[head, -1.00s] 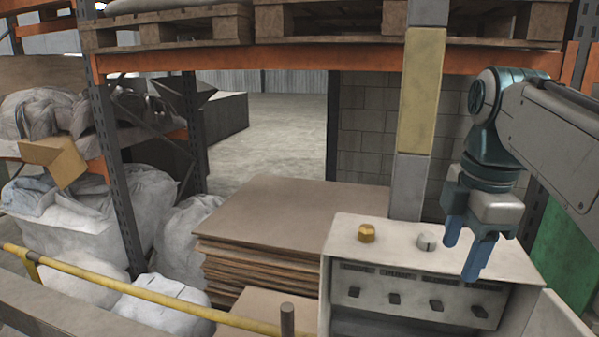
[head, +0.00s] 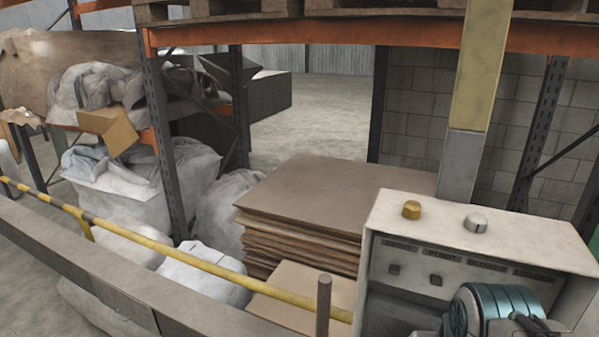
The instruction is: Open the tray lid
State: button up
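I cannot pick out a tray or its lid in the head view. A beige metal box (head: 540,232) stands at the lower right, with a brass knob (head: 411,209) and a grey knob (head: 475,225) on top. Its front panel has several small dark switches, some hidden by my arm. A teal joint of my arm shows low in front of the box. My gripper's fingers are not in view.
A stack of brown sheets (head: 310,205) stands left of the box. A yellow rail (head: 200,265) and a short brown post (head: 323,305) are in front. White sacks (head: 150,190) and shelving with an orange beam (head: 340,37) stand behind.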

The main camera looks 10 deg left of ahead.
aim_at(135, 311)
jog(key=u, duration=2.3)
jog(key=i, duration=2.55)
jog(key=z, duration=0.5)
